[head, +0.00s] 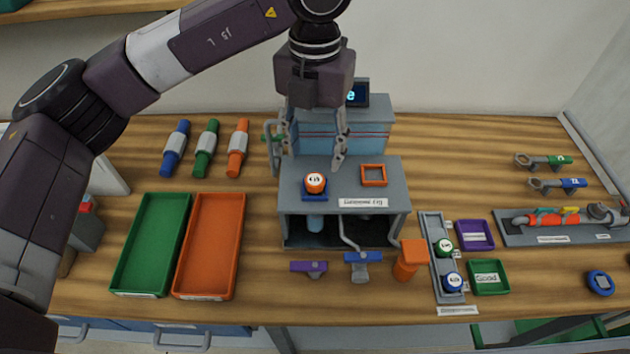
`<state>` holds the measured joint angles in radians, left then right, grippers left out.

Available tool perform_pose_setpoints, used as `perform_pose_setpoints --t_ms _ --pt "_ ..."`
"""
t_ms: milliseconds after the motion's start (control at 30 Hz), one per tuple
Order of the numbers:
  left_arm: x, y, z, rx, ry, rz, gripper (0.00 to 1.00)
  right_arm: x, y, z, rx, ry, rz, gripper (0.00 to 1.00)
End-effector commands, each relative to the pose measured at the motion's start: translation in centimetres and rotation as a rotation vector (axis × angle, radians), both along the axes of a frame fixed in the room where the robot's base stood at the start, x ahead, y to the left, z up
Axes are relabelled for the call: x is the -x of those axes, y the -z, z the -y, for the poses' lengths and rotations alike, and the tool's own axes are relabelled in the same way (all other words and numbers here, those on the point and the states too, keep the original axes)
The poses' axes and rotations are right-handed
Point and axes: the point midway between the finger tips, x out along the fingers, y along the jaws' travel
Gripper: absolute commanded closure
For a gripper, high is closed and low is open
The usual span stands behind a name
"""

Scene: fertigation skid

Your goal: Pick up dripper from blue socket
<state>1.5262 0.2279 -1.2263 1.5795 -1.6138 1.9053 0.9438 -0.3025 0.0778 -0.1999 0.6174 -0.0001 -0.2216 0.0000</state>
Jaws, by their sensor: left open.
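An orange dripper (315,181) with a white label on top sits in the blue socket (308,196) on the left part of the grey rig's top (335,180). My left gripper (312,160) points down above and just behind the dripper, with its fingers spread apart and nothing between them. From this view I cannot tell its exact height over the dripper. My right gripper is not in view.
An empty orange socket (373,182) is right of the dripper. A grey rack (438,231) holds green and blue drippers near purple (474,246) and green (489,291) trays. Large green (152,243) and orange (210,244) trays lie left. A box with a display (357,96) stands behind.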

Motion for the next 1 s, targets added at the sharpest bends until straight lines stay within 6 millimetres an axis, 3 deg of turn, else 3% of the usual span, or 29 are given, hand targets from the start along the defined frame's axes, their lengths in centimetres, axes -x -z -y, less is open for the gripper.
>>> perform_pose_setpoints --t_ms 300,433,733,1000 --pt "-0.1 3.7 0.1 -0.002 0.002 -0.005 0.54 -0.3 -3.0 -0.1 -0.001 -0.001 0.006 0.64" --pt "-0.1 5.5 0.1 -0.001 0.000 -0.003 0.54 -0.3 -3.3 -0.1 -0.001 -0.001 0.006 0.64" --pt "-0.2 6.2 0.2 0.000 0.001 0.000 0.54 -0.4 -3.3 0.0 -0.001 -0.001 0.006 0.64" --pt "-0.2 6.2 0.2 0.000 0.002 0.000 0.84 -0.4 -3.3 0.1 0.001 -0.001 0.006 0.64"
